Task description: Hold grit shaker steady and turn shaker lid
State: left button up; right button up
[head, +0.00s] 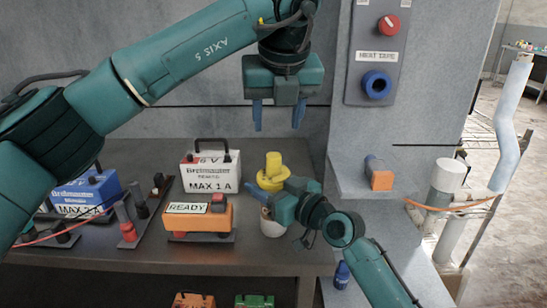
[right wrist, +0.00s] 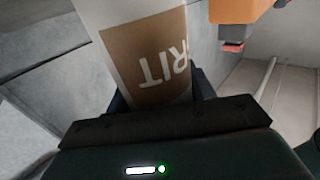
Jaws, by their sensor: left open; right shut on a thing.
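The grit shaker (head: 270,226) stands on the dark bench in the head view, with a yellow lid (head: 273,172) on top. The right wrist view shows its white body with a brown label (right wrist: 148,65) reading "RIT" close up between my fingers. My right gripper (head: 262,200) is shut on the shaker's body from the right and hides part of it. My left gripper (head: 278,116) is open and empty, pointing down above the lid with a clear gap. Whether the shaker touches the bench is partly hidden.
An orange box marked READY (head: 198,220) stands close left of the shaker. Behind it is a white battery box (head: 210,172), and a blue one (head: 85,195) is at far left. A wall panel (head: 377,50) with a red knob and blue ring is at right. An orange-ended item (head: 381,180) lies on a ledge.

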aim_at(274, 155)
pick_arm(q)
jog(key=x, duration=1.1)
jog(key=shift+f, duration=0.15)
jog(key=c, duration=1)
